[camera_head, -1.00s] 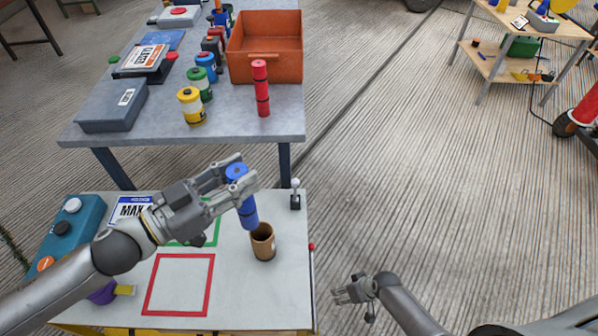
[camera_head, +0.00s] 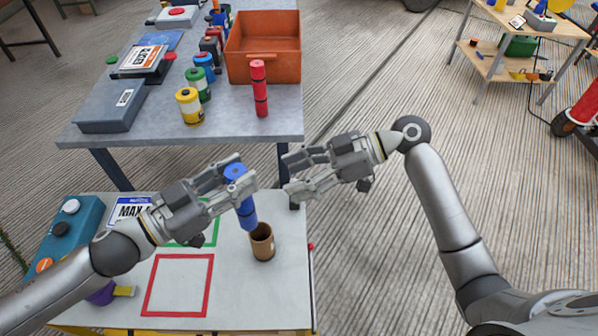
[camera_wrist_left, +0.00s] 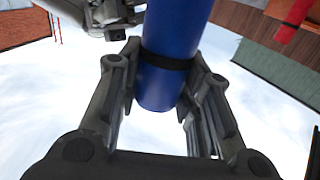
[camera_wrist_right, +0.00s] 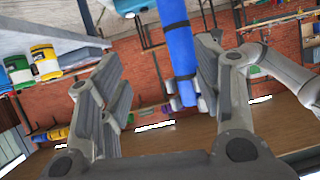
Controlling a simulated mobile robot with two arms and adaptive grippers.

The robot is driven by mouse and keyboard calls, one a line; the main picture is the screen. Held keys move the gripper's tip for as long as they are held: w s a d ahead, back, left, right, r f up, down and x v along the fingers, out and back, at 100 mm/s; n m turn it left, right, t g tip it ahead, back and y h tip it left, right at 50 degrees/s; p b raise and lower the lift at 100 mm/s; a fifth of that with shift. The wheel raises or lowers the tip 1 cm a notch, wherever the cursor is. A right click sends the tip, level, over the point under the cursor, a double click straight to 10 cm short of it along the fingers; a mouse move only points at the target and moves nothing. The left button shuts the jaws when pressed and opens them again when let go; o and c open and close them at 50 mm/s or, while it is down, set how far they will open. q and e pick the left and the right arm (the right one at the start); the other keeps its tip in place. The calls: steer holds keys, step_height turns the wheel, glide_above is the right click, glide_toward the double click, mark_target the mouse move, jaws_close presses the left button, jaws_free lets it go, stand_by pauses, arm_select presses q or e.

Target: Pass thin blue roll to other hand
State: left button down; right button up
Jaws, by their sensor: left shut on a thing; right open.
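The thin blue roll (camera_head: 245,210) stands nearly upright, slightly tilted, between the fingers of my left gripper (camera_head: 244,170), which is shut on it. Its lower end is just above and beside a brown cup (camera_head: 262,242) on the white table. The left wrist view shows the roll (camera_wrist_left: 172,60) with a black band between the fingers. My right gripper (camera_head: 288,176) is open and empty, to the right of the roll, its fingers pointing at it. In the right wrist view the roll (camera_wrist_right: 180,50) appears beyond the fingers, nearer the right one.
The white table (camera_head: 235,300) has a red square outline (camera_head: 178,285), a green outline and a teal box (camera_head: 72,232). Behind it, a grey table (camera_head: 235,118) holds a red roll (camera_head: 260,88), an orange bin (camera_head: 264,72) and several canisters. Open floor lies to the right.

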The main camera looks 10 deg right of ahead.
mark_target(247, 216)
steer(key=shift+n+g, duration=0.5)
steer(key=shift+n, duration=0.4)
steer(key=a, duration=0.3)
steer(key=s+a+f, duration=0.1)
steer(key=a, duration=0.3)
steer(key=a+f, duration=0.1)
steer(key=a, duration=0.3)
steer(key=shift+s+a, duration=0.2)
steer(key=c, duration=1.1)
arm_select(q)
steer(key=c, duration=1.1)
jaws_free()
arm_select(e)
steer(key=shift+r, duration=0.1)
steer(key=shift+c, duration=0.3)
arm_select(q)
steer(key=shift+o, duration=0.8)
steer(key=shift+f, duration=0.1)
